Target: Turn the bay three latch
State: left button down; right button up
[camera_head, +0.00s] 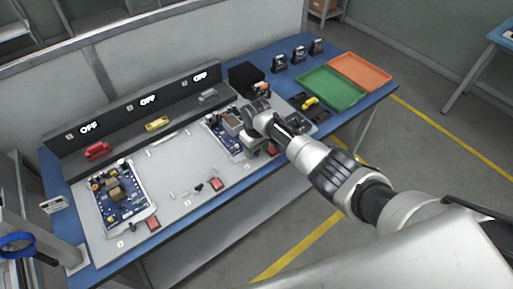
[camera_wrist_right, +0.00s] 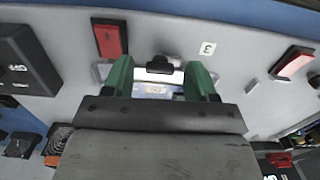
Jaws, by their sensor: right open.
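The bay three latch (camera_wrist_right: 161,66) is a small black handle on the light grey panel in the right wrist view, near the printed number 3 (camera_wrist_right: 208,48). My right gripper (camera_wrist_right: 162,78) has its green fingers apart, one on each side of the latch; I cannot tell whether they touch it. In the head view my right gripper (camera_head: 264,146) is low over the right bay and hides the latch. The bay three circuit board (camera_head: 222,132) shows partly beside the gripper. My left gripper is not in view.
Red buttons stand on both sides in the wrist view (camera_wrist_right: 110,40). The left bay holds a blue circuit board (camera_head: 118,195); the middle bay is mostly clear. A black rail (camera_head: 125,115) with OFF signs runs behind. Green (camera_head: 333,88) and orange (camera_head: 360,71) trays lie at right.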

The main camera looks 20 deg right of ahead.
notch_tip(320, 180, up, 11)
dwell(0.5)
jog(key=shift+f, duration=0.1)
